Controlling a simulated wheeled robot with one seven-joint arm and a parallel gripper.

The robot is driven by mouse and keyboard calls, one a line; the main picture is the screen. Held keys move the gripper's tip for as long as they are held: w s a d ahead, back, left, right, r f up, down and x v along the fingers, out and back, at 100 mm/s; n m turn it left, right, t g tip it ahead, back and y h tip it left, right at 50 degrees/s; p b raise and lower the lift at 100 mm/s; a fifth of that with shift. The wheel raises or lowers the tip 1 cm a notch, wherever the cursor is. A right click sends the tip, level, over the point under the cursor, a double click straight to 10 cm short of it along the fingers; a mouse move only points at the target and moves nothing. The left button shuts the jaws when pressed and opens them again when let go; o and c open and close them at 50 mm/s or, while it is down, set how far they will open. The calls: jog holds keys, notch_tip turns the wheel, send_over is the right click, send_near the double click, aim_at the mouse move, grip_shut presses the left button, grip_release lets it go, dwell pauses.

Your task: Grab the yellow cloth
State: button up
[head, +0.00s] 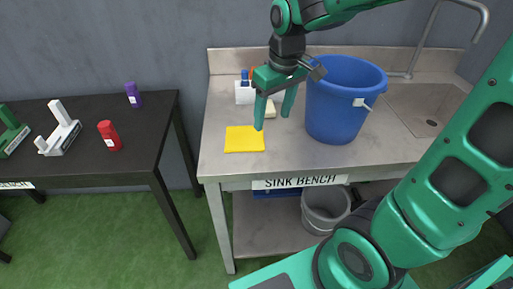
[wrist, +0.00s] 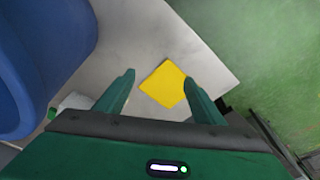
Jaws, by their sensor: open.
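The yellow cloth (head: 244,139) lies flat on the left front part of the metal sink bench (head: 225,170). My gripper (head: 273,118) is open and empty, with its fingers pointing down, to the right of the cloth and above the bench in the head view. In the wrist view the cloth (wrist: 164,85) shows beyond and between the two fingertips of my gripper (wrist: 158,78). The fingers do not appear to touch it, and all of the cloth is visible in the head view.
A large blue bucket (head: 340,105) stands right beside my gripper. A white holder (head: 244,93) with bottles is behind the cloth. The sink (head: 430,105) is at the right. A grey bucket (head: 325,207) is on the lower shelf. A black table (head: 90,125) with several items stands left, across a gap.

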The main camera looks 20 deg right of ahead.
aim_at(259, 148)
jog(key=shift+w+a+f+n+g, duration=0.35)
jog(key=shift+w+a+f, duration=0.1)
jog(key=shift+f, duration=1.25)
jog(key=shift+w+a+f+n+g, duration=0.3)
jog(key=shift+w+a+f+n, duration=0.15)
jog(key=shift+f, duration=1.25)
jog(key=shift+w+a+f+n+g, duration=0.35)
jog(key=shift+w+a+f, duration=0.1)
jog(key=shift+f, duration=1.25)
jog(key=shift+c, duration=0.2)
jog(key=shift+s, duration=0.1)
grip_shut()
notch_tip(259, 148, up, 12)
